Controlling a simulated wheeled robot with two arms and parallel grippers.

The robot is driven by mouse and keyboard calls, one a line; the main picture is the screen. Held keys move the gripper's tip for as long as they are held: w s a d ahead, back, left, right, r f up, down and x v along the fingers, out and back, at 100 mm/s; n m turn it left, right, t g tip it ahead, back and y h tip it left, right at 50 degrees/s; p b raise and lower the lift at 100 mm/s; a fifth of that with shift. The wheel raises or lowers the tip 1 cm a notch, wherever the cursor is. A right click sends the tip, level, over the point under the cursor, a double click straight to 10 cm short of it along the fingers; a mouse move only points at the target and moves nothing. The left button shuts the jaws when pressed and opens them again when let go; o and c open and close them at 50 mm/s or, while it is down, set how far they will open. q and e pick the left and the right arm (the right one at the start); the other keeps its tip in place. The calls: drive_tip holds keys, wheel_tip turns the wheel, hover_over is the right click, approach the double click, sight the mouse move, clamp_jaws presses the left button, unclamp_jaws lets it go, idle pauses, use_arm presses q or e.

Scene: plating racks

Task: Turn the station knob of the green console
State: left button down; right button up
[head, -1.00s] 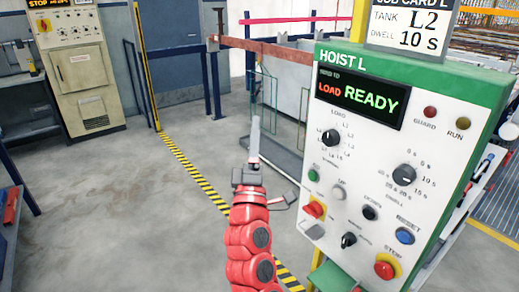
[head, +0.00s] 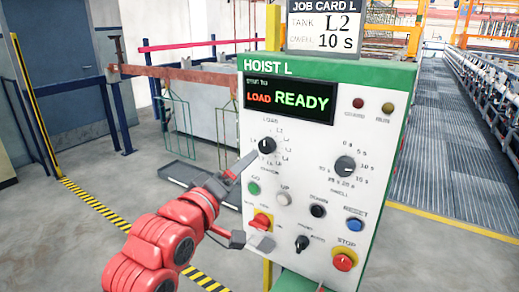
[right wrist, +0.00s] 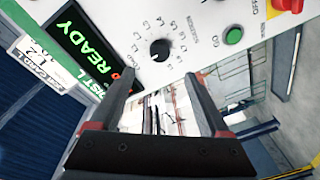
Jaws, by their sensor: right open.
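The green-topped HOIST L console (head: 330,70) stands right of centre in the head view, its display reading LOAD READY. Its station knob (head: 267,146) is black with a ring of L labels. My right gripper (head: 262,199) is open and empty, in front of the panel's left side. Its upper finger overlaps the area just beside the station knob; contact cannot be told. In the right wrist view the knob (right wrist: 160,50) lies ahead of the gap between the spread fingers (right wrist: 163,85), outside the grip. My left gripper is not in view.
Close to the gripper are a green GO button (head: 254,188), a red-and-yellow switch (head: 261,221) and the dwell knob (head: 345,165). A red STOP button (head: 343,262) is at lower right. A job card (head: 327,25) reads L2, 10 s. Wire racks (head: 176,120) hang behind.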

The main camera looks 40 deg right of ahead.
sight(265, 148)
drive_tip(key=p+x, duration=0.1)
drive_tip(key=x, duration=0.9)
drive_tip(key=shift+d, duration=0.1)
